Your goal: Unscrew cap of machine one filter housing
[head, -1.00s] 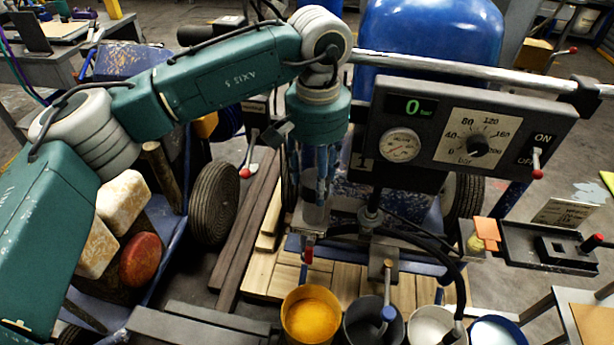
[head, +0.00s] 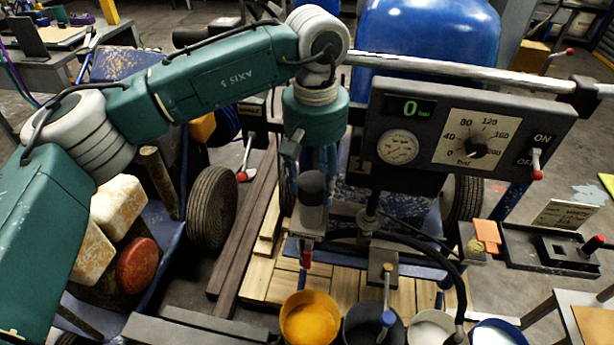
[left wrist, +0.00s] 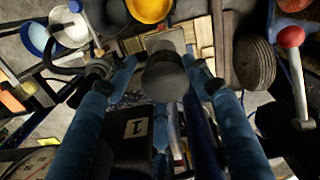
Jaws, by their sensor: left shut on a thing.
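The dark round cap (head: 312,183) sits at the top of the grey filter housing (head: 309,219) of machine one, left of the panel post. In the left wrist view the cap (left wrist: 165,76) is between the blue fingertips. My left gripper (head: 312,176) points down from above and is shut on the cap. Whether the cap has come up off the housing cannot be told. A tag with a 1 (left wrist: 136,129) shows beside the fingers in the wrist view. My right gripper is not in view.
The control panel (head: 470,130), reading 0 bar, is close on the right. A red-tipped valve (head: 307,258) hangs under the housing. Paint buckets, one yellow (head: 310,318), stand in front. A black wheel (head: 213,205) and a cart with blocks are on the left.

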